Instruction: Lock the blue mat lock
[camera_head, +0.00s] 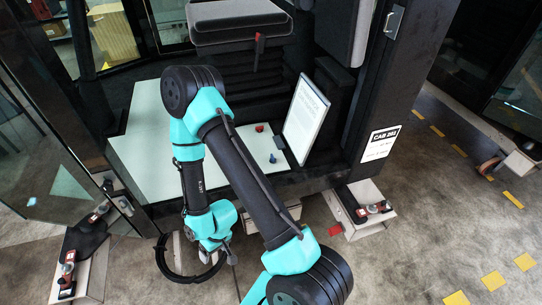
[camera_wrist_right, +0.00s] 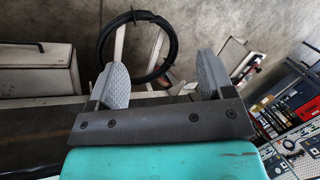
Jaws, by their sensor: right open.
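The blue mat lock (camera_head: 273,158) is a small blue knob on the pale floor mat (camera_head: 140,150) inside the cab. It sits at the mat's right side, near a leaning white panel, and my right arm passes left of it. My right gripper (camera_head: 214,257) hangs low in front of the cab sill, well below and left of the blue lock. In the right wrist view the gripper (camera_wrist_right: 161,75) is open, with nothing between its two grey fingers. The blue lock is not seen in that view. My left gripper is not in view.
A red knob (camera_head: 260,127) stands on the mat behind the blue one. The white panel (camera_head: 306,119) leans close by on the right. A black ring (camera_wrist_right: 138,47) lies beyond the fingers. The cab seat (camera_head: 240,22) and door post (camera_head: 390,90) bound the space.

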